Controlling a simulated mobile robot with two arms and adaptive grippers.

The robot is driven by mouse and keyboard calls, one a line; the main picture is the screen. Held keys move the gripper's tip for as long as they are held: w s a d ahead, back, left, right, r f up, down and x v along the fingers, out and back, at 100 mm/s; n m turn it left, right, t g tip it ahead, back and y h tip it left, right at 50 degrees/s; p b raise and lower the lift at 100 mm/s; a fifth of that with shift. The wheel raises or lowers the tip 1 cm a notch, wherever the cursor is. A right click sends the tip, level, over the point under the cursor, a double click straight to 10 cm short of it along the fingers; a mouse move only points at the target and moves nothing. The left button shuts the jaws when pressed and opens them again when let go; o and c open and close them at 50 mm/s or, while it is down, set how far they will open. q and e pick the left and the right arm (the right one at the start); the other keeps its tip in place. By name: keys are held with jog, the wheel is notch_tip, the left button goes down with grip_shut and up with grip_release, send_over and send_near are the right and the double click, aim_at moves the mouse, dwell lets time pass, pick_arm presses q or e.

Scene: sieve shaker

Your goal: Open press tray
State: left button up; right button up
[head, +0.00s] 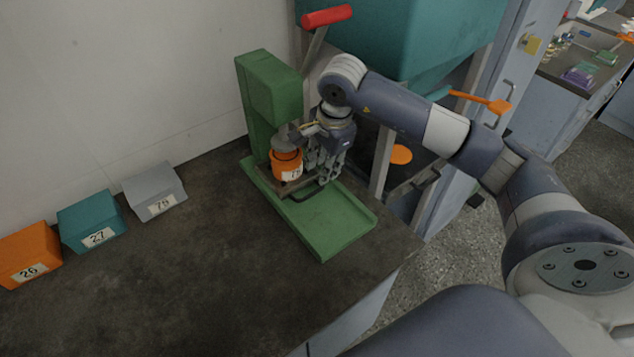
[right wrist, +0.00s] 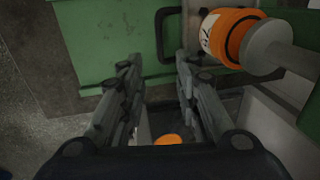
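The green press (head: 268,88) stands at the right part of the dark bench, above a green base (head: 338,222). Its grey press tray (head: 272,185) sits under the ram and carries an orange cup (head: 286,167) with a white label. A black tray handle (head: 300,198) sticks out at the front; it also shows in the right wrist view (right wrist: 161,36). My right gripper (head: 324,182) is beside the cup and close to the handle. In the right wrist view its fingers (right wrist: 157,66) are apart and empty, with the handle just beyond the tips. My left gripper is out of view.
The red-gripped lever (head: 327,17) rises behind the press, near a teal hopper (head: 400,40). Orange (head: 28,248), teal (head: 88,213) and grey (head: 150,183) numbered boxes stand along the wall.

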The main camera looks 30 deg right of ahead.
aim_at(317, 190)
jog(key=f, duration=0.3)
jog(key=w+f+p, duration=0.1)
jog(key=f, duration=0.4)
jog(key=shift+w+a+f, duration=0.15)
jog(key=shift+w+f, duration=0.15)
jog(key=shift+w, duration=0.05)
grip_shut()
